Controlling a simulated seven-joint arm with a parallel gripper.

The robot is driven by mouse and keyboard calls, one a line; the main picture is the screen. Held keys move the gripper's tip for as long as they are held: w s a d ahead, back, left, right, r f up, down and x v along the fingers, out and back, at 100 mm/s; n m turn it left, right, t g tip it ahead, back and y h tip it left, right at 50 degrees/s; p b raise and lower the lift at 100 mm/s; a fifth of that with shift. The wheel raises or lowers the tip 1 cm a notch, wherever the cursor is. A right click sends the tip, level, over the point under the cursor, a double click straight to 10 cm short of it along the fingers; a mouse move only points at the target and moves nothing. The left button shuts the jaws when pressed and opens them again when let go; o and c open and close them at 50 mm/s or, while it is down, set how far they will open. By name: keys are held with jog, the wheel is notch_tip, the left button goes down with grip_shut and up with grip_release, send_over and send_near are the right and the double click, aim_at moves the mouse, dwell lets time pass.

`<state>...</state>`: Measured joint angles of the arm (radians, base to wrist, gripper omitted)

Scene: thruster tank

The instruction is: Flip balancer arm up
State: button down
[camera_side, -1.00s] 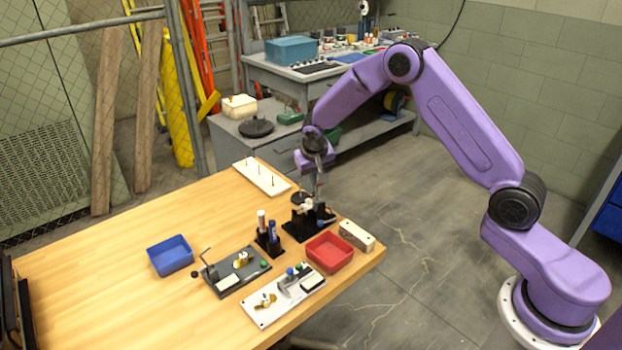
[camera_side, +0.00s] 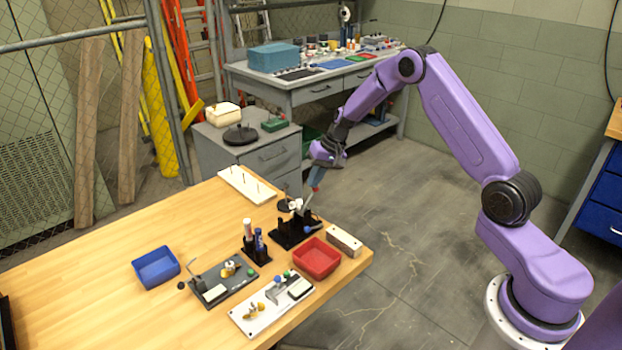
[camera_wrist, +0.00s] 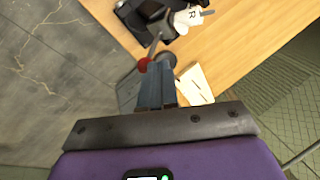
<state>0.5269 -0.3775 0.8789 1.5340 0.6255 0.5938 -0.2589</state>
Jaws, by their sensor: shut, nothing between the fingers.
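The balancer, a black stand (camera_side: 290,232) with white parts, sits at the right edge of the wooden table. In the wrist view its black body (camera_wrist: 148,12) and a white part marked R (camera_wrist: 190,17) show at the top. A thin metal arm (camera_side: 309,210) rises from it, tilted up toward my gripper. A red knob (camera_wrist: 143,64) shows beside my fingertips; whether it touches them I cannot tell. My gripper (camera_side: 316,186) is shut and empty, above and just right of the stand. Its fingers (camera_wrist: 156,80) partly hide what lies beneath.
A holder with markers (camera_side: 256,248), two fixture boards and a blue bin (camera_side: 156,268) are left. A white pegboard (camera_side: 247,184) lies behind.

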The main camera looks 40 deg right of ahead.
jog(key=d+f+m+y, duration=0.1)
jog(key=d+f+y, duration=0.4)
jog(key=f, duration=0.1)
jog(key=shift+y, duration=0.4)
jog(key=shift+f, duration=0.2)
dwell(0.5)
jog(key=w+v, duration=0.1)
jog(key=v, duration=1.2)
jog(key=shift+w+r, duration=0.1)
jog(key=shift+r, duration=0.05)
